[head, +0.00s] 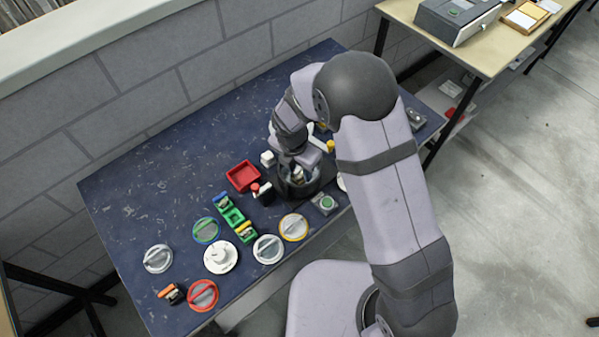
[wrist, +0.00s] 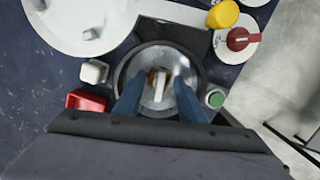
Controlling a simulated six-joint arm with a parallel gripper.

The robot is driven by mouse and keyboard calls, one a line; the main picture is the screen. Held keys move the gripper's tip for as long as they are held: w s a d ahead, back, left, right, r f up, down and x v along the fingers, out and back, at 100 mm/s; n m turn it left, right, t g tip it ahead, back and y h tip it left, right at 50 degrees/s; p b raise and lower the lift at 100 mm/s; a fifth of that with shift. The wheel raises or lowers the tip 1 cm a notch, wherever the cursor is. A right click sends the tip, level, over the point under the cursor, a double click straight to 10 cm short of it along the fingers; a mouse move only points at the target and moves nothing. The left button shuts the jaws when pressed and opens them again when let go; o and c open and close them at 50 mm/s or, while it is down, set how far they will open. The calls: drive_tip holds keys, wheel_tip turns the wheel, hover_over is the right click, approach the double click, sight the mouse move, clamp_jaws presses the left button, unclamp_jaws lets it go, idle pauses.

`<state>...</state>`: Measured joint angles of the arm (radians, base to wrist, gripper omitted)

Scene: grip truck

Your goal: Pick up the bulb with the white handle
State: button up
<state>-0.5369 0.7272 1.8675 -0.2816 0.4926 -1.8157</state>
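A white handle (wrist: 159,87) stands up in the middle of a round, shiny grey piece (wrist: 150,60) in the wrist view. I take this to be the bulb with the white handle. In the head view the round dark piece (head: 312,187) sits near the table's front edge, mostly under my wrist. My gripper (wrist: 158,84) is just above it, its two blue fingers on either side of the handle. A gap shows between each finger and the handle, so it looks open and empty. Finger depth relative to the handle is hard to tell.
A red knob (wrist: 238,38) is at upper right. Several round dials, a red tray (head: 243,176) and a green block (head: 231,213) crowd the blue table (head: 130,195).

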sight(299, 168)
clamp_jaws()
wheel_tip(299, 168, up, 10)
drive_tip(key=shift+r+b, duration=0.1)
drive_tip(key=shift+b, duration=0.9)
